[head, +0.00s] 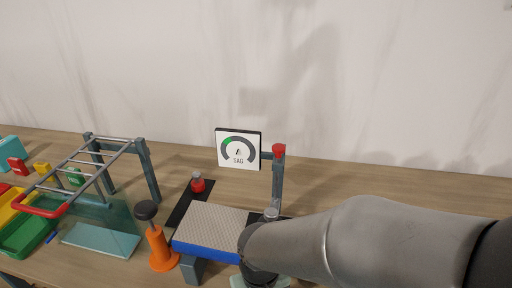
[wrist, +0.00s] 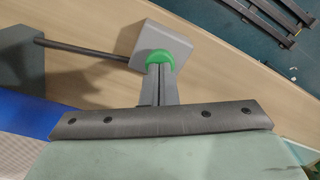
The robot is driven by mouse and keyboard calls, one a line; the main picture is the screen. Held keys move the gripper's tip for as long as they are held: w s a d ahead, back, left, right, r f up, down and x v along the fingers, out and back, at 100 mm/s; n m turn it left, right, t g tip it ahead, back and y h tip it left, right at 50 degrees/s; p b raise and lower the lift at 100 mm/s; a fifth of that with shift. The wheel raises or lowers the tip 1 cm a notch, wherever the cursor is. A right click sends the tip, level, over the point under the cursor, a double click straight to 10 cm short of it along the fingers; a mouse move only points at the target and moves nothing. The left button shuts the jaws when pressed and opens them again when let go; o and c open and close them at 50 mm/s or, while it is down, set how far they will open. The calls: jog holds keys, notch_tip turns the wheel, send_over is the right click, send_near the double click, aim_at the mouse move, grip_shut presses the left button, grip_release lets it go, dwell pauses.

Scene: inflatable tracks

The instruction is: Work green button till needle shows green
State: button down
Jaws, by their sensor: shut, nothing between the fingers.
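The green button (wrist: 158,57) shows in the wrist view on a pale grey block (wrist: 172,40). My gripper (wrist: 160,69) is shut and empty, its fingertips over the button's near edge; whether they touch or press it I cannot tell. In the head view the button and my fingertips are hidden by my arm. The white gauge (head: 239,160), marked SAG, stands behind the bench. Its arc is dark grey with a green segment at upper left. The small dark needle points roughly up, seemingly just right of the green segment.
A grey post with a red top (head: 279,150) stands beside the gauge. A textured pad (head: 208,223) with a blue edge lies left of my arm. An orange stand with a dark knob (head: 161,250), a red knob (head: 198,186) and a ladder-like frame (head: 97,163) stand further left.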

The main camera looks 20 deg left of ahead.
jog(key=shift+f+b, duration=0.4)
jog(key=shift+f, duration=0.2)
jog(key=shift+r, duration=0.1)
notch_tip(320, 180, up, 10)
jog(key=p, duration=0.7)
jog(key=shift+p, duration=0.3)
